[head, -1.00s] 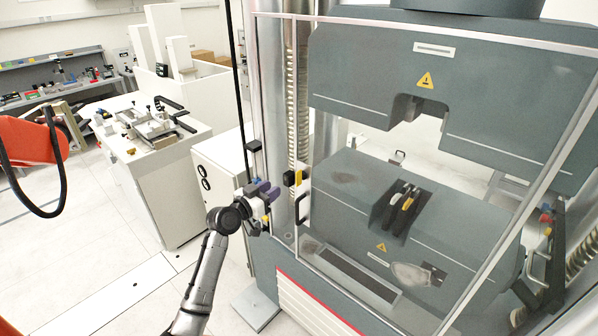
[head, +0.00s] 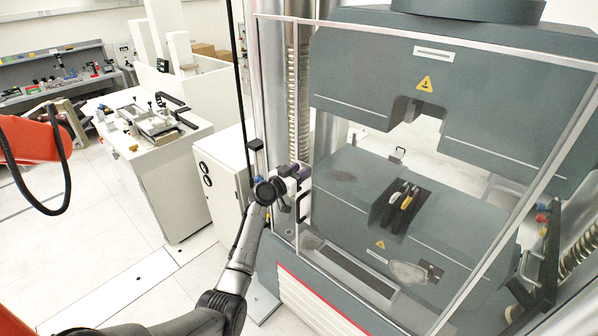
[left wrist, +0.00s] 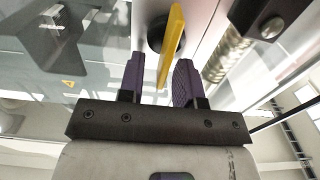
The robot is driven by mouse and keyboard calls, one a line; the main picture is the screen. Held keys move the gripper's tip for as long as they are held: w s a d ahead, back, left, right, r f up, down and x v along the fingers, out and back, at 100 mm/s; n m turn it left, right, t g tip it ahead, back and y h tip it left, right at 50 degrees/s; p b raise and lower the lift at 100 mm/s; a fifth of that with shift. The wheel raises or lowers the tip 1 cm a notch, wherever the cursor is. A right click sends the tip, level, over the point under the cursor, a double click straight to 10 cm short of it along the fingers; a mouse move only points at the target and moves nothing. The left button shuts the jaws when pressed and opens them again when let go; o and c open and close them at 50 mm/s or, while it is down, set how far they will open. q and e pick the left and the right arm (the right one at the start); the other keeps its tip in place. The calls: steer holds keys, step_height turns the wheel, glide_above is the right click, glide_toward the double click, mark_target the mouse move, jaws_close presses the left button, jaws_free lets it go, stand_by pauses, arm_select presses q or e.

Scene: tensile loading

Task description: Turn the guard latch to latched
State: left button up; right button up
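The guard latch is a yellow bar (left wrist: 172,45) on a dark round hub (left wrist: 157,32), seen up close in the left wrist view. My left gripper (left wrist: 160,72) has two purple fingers, apart, one on each side of the yellow bar. A gap shows beside the bar, so the fingers are not closed on it. In the head view my left gripper (head: 297,174) is at the left post of the guard and covers most of the latch. My right gripper is in neither view.
The clear guard door (head: 455,45) covers the grey testing machine (head: 345,75). A door handle (head: 303,206) sits just below my left gripper. A white cabinet (head: 222,185) stands to the left, with a bench of fixtures (head: 150,130) behind it.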

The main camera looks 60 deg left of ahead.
arm_select(q)
steer(key=shift+c, duration=0.5)
steer(key=c, duration=0.4)
steer(key=shift+f, duration=0.1)
jaws_close()
